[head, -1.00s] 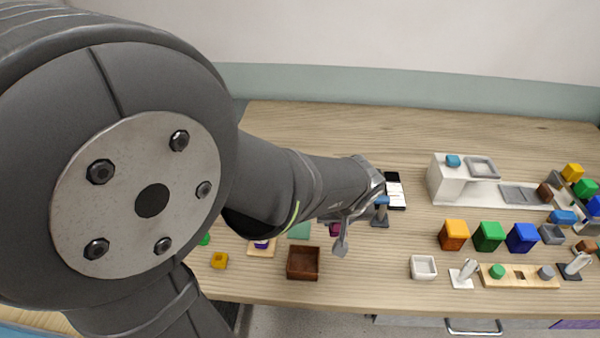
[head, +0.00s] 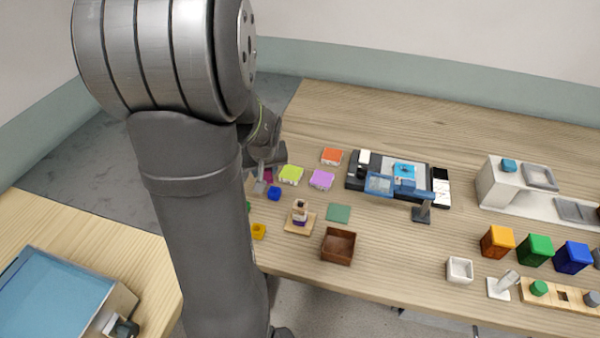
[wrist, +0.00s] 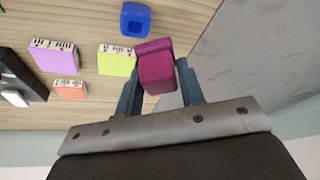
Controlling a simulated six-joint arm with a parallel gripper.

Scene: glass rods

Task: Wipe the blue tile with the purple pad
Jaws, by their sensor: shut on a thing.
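My gripper (wrist: 158,75) is shut on a magenta block (wrist: 157,70), with one finger on each side of it. In the head view the gripper (head: 262,180) and the magenta block (head: 267,176) are partly hidden by my arm, at the table's left side. A lilac pad (head: 322,179) lies on the table to the right, apart from the gripper; it also shows in the wrist view (wrist: 54,58). A light blue piece (head: 404,170) lies on a dark tray (head: 354,183), partly behind a see-through blue panel (head: 380,184). I cannot tell whether it is the blue tile.
A lime pad (head: 290,175), an orange pad (head: 332,156) and a hollow blue cube (head: 274,193) are near the gripper. A teal square (head: 338,213), a brown box (head: 338,246) and a stacked piece (head: 300,212) stand nearer the front. The back of the table is clear.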

